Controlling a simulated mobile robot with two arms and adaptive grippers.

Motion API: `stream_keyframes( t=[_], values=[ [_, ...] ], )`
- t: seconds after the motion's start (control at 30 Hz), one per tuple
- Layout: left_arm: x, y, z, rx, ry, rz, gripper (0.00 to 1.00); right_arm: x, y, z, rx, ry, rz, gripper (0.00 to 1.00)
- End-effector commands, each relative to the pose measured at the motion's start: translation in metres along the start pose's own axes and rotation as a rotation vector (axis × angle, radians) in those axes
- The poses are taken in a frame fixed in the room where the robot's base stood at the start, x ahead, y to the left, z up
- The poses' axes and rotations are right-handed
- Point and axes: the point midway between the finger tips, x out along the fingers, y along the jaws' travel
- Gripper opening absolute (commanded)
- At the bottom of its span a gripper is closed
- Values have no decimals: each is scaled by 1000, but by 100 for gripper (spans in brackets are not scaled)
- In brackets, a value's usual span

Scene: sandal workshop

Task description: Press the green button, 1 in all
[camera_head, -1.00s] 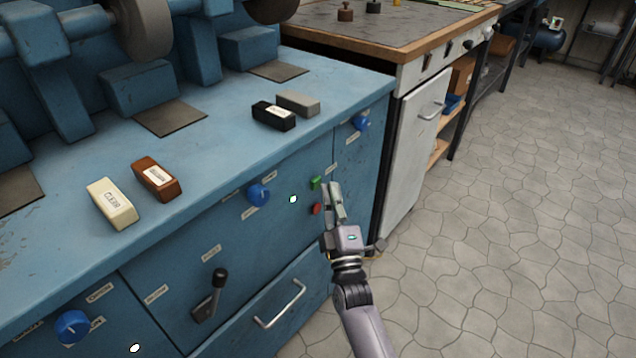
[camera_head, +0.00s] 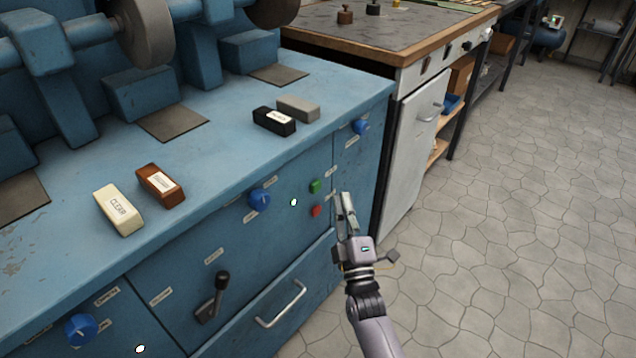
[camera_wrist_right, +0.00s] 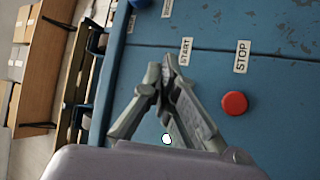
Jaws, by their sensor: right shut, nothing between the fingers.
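The green button (camera_head: 315,186) is on the front panel of the blue machine, above the red button (camera_head: 316,210). My right gripper (camera_head: 346,198) is shut and empty, a little to the right of both buttons and apart from the green one in the head view. In the right wrist view my gripper (camera_wrist_right: 168,72) points at the panel near the START label (camera_wrist_right: 186,51); the green button is not visible there. The red button (camera_wrist_right: 234,104) shows beside the STOP label (camera_wrist_right: 242,56). My left gripper is not in view.
Blue knobs (camera_head: 260,199) and a black lever (camera_head: 213,297) stick out of the panel. A drawer handle (camera_head: 281,304) is below. Several polishing bars, including a cream one (camera_head: 118,210), lie on the machine top. Open tiled floor (camera_head: 500,240) is at the right.

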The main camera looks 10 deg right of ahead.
Motion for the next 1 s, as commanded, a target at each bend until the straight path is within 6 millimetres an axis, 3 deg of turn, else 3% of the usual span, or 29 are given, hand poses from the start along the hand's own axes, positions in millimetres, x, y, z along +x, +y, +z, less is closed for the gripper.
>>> stream_keyframes(
  t=[0.37,1.0],
  values=[
    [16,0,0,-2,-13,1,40,-14,11,10,-1,1,0,0],
    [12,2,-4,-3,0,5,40,-14,10,10,0,0,0,0]
  ],
)
